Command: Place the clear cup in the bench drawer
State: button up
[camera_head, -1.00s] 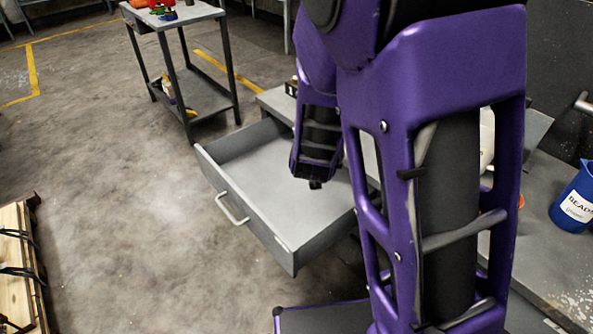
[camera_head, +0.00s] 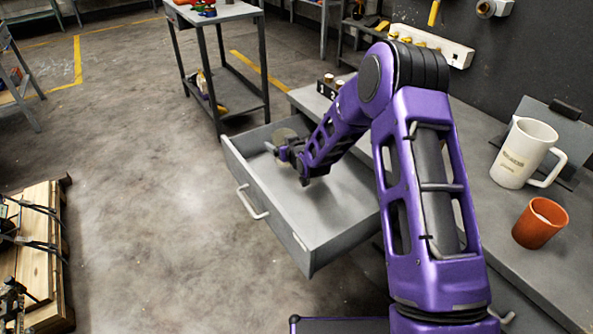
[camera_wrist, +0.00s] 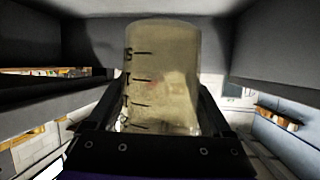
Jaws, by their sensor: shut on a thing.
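The clear cup (camera_wrist: 160,70) is see-through with a yellowish tint and dark graduation marks. It fills the middle of the wrist view, between the two dark fingers of my gripper (camera_wrist: 160,112), which is shut on it. In the head view my gripper (camera_head: 288,152) is over the far part of the open bench drawer (camera_head: 330,215), with the cup (camera_head: 284,136) small and greyish at its tip. The drawer is grey, pulled out, with a bar handle at its front. I cannot tell whether the cup touches the drawer floor.
The bench top (camera_head: 480,215) on the right holds a white mug (camera_head: 522,152) and an orange cup (camera_head: 539,224). A small block with numbered slots (camera_head: 327,88) sits near the bench's far end. A wheelless cart (camera_head: 215,12) stands behind. A wooden pallet (camera_head: 35,250) lies at left.

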aim_at(289, 165)
jog(key=shift+f+b, duration=0.35)
jog(key=shift+f, duration=2.95)
jog(key=o, duration=1.4)
jog(key=shift+f, duration=0.15)
jog(key=shift+s+d+r, duration=0.1)
jog(key=shift+r, duration=0.15)
jog(key=p+v, duration=0.1)
jog(key=v, duration=1)
jog(key=shift+s+d, duration=0.2)
jog(key=shift+s, duration=0.15)
